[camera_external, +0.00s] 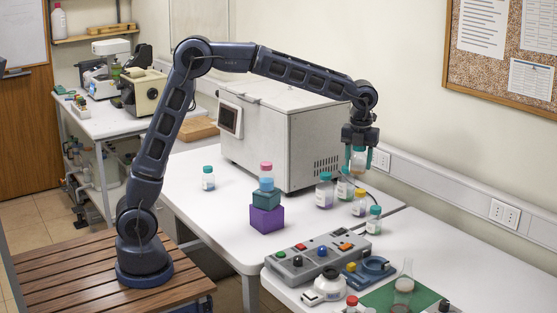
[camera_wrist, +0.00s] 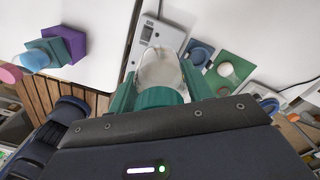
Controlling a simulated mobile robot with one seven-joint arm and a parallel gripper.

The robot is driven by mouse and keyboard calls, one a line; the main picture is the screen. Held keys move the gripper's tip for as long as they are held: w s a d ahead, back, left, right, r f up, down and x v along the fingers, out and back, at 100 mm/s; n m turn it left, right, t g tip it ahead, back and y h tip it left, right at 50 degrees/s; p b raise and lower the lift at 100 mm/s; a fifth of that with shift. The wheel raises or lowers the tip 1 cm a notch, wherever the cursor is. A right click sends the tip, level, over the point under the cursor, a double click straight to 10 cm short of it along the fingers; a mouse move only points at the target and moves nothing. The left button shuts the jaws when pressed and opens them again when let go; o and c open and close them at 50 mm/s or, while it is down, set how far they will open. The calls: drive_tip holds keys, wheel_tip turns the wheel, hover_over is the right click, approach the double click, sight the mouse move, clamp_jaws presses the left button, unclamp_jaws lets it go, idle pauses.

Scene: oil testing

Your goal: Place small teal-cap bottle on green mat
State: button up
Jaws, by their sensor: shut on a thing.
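My gripper (camera_external: 358,150) is shut on a small clear bottle (camera_external: 358,161), held in the air above the right part of the white table. In the wrist view the held bottle (camera_wrist: 160,68) shows its teal cap (camera_wrist: 160,97) between the two green fingers of my gripper (camera_wrist: 160,84). The green mat (camera_external: 382,297) lies on the front right table, below and well away from my gripper, with a glass flask (camera_external: 403,287) on it. The mat also shows in the wrist view (camera_wrist: 240,62).
Several teal-cap bottles (camera_external: 325,192) and a yellow-cap bottle (camera_external: 360,206) stand below my gripper. A grey button panel (camera_external: 318,255), a blue device (camera_external: 368,270) and a red-cap bottle (camera_external: 351,303) lie near the mat. A pink-cap bottle (camera_external: 266,177) tops the stacked teal and purple blocks (camera_external: 267,218).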

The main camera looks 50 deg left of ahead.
drive_tip(key=s+d+m, duration=0.1)
drive_tip(key=s+d, duration=0.2)
drive_tip(key=d, duration=0.4)
drive_tip(key=s+d+m, duration=0.2)
drive_tip(key=d, duration=0.6)
drive_tip(key=m, duration=0.2)
hover_over(383, 299)
wheel_tip(383, 299, down, 21)
drive_tip(key=shift+w+f, duration=0.1)
drive_tip(key=shift+f, duration=2.65)
drive_tip(key=shift+f, duration=0.1)
drive_tip(key=o, duration=0.8)
